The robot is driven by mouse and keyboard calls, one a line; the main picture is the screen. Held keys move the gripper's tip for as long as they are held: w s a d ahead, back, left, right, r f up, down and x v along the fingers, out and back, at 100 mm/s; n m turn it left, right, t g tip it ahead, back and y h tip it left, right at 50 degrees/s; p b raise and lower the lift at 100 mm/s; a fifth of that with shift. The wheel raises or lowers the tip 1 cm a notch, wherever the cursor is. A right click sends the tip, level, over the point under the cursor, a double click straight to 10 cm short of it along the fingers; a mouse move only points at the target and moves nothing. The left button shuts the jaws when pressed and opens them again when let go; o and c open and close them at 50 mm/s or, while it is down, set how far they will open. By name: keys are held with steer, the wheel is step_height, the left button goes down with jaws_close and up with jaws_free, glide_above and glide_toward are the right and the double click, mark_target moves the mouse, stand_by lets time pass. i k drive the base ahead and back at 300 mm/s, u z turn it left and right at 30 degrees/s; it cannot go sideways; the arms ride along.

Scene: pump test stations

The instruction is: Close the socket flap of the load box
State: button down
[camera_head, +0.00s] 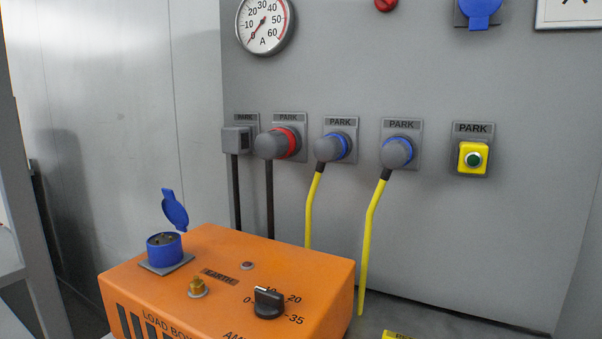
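The orange load box (228,251) stands at the lower middle of the head view, its front edge cut off by the frame. A round blue socket (164,249) sits on a grey plate at the left of its top. The blue socket flap (175,209) stands up above the socket, tilted to the right, so the socket is open and its contacts show. My gripper is not in view.
A black dial knob (268,303) and a brass earth post (198,286) rise from the box top. Behind stands a grey panel (480,240) with parked plugs, black and yellow cables (369,240), a yellow button box (473,158) and a gauge (264,24).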

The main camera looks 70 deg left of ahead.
mark_target(175, 212)
steer(key=z, duration=0.25)
steer(key=k, duration=1.2)
steer(key=u, duration=1.7)
steer(key=i, duration=0.4)
